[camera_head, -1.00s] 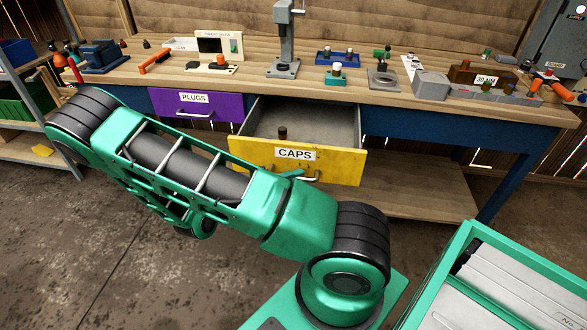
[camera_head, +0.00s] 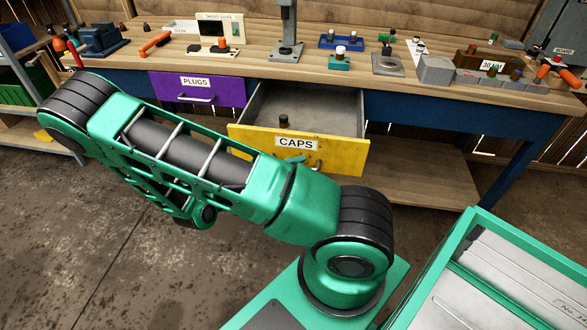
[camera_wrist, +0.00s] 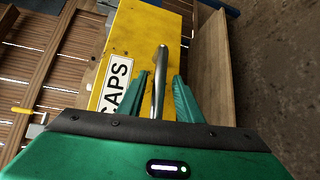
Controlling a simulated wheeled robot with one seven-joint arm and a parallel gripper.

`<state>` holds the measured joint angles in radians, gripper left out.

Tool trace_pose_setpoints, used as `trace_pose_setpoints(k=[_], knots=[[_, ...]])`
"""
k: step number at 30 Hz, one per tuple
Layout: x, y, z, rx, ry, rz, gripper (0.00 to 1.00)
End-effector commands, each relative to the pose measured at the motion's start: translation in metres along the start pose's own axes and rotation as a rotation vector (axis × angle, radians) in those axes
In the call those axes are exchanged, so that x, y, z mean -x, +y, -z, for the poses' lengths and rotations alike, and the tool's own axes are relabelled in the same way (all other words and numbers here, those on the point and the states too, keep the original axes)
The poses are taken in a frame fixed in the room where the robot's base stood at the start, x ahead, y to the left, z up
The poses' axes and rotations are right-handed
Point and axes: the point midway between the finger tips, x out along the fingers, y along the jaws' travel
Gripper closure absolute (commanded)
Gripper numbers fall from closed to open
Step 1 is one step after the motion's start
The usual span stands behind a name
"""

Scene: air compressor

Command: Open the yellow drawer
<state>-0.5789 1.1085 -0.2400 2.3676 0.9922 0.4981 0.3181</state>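The yellow drawer (camera_head: 345,156), labelled CAPS, stands pulled out from under the workbench, its inside showing. Its front also shows in the wrist view (camera_wrist: 150,30), turned on its side. The metal handle (camera_wrist: 160,75) stands out between the two green fingers of my gripper (camera_wrist: 161,85). The fingers are apart, one on each side of the handle, with narrow gaps visible beside it. In the head view, most of my gripper is hidden behind my arm; a green finger shows near the handle.
A dark knob-like item (camera_head: 284,122) stands in the open drawer. The purple PLUGS drawer (camera_head: 222,92) to the left is shut. The workbench (camera_head: 260,66) carries several tools and fixtures. A lower wooden shelf (camera_head: 410,185) lies beneath. Open floor lies at the left front.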

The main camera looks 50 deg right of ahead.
Motion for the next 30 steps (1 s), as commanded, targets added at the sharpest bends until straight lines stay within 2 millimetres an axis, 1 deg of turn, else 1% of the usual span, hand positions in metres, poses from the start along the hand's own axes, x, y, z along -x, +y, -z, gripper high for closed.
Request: trace_pose_setpoints(k=[5, 8, 15, 18, 21, 25, 30], knots=[[0.009, 0.000, 0.001, -0.001, 0.003, 0.000, 0.68], [0.024, 0.000, 0.001, 0.000, 0.005, 0.001, 0.68], [0.069, -0.001, 0.002, -0.001, 0.005, 0.000, 0.68], [0.085, -0.001, 0.001, 0.000, 0.003, 0.001, 0.68], [0.098, -0.001, 0.001, 0.000, 0.002, 0.001, 0.68], [0.106, -0.001, 0.000, 0.001, 0.000, 0.000, 0.68], [0.108, -0.001, 0.000, 0.002, -0.001, 0.000, 0.68]])
